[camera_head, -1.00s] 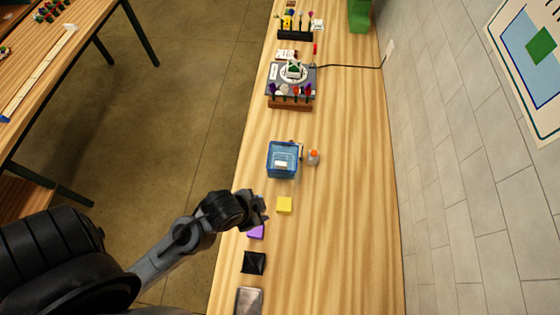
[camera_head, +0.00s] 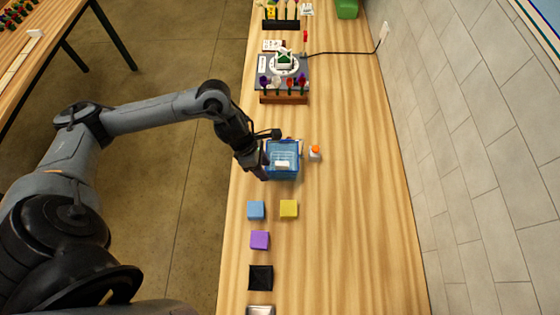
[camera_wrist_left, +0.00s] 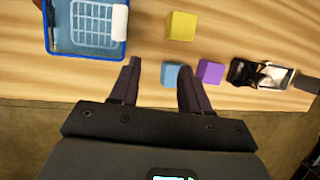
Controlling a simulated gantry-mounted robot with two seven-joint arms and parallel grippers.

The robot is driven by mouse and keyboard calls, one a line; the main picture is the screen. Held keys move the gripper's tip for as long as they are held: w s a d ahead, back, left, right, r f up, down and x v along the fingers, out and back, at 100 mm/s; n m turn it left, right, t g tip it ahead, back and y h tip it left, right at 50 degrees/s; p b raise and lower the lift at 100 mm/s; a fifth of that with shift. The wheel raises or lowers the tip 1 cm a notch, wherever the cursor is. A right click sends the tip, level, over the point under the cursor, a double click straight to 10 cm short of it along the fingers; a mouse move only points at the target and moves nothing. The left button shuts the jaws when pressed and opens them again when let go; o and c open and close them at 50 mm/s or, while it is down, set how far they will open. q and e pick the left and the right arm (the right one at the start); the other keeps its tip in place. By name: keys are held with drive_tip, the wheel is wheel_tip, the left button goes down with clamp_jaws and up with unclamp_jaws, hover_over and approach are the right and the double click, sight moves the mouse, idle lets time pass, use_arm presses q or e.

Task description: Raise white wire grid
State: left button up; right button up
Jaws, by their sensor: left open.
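A white wire grid (camera_wrist_left: 95,22) shows as a pale mesh inside a blue open container (camera_wrist_left: 84,55) in the left wrist view. The same blue container (camera_head: 282,176) stands on the bench in the head view, where the grid is hard to make out. A small white piece (camera_wrist_left: 119,22) lies at the container's right side in the wrist view. My left gripper (camera_wrist_left: 157,76) is open and empty, its fingers apart. In the head view the left gripper (camera_head: 262,162) is at the container's left side; contact cannot be told. My right gripper is not in view.
An orange-capped bottle (camera_head: 315,153) stands right of the container. A flower rack (camera_head: 284,99) is farther off. The bench's right side is clear.

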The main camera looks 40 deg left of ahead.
use_arm(q)
drive_tip(key=t, duration=0.1)
approach(282, 163)
drive_tip(key=s+r, duration=0.1)
drive_tip(key=r, duration=0.1)
drive_tip(key=shift+y, duration=0.4)
drive_tip(key=p+x, duration=0.1)
drive_tip(key=x, duration=0.9)
drive_tip(key=shift+w+d+f, duration=0.15)
drive_tip(key=shift+w+f, duration=0.05)
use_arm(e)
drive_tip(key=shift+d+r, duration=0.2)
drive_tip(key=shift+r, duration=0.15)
use_arm(q)
drive_tip(key=shift+c, duration=0.5)
clamp_jaws()
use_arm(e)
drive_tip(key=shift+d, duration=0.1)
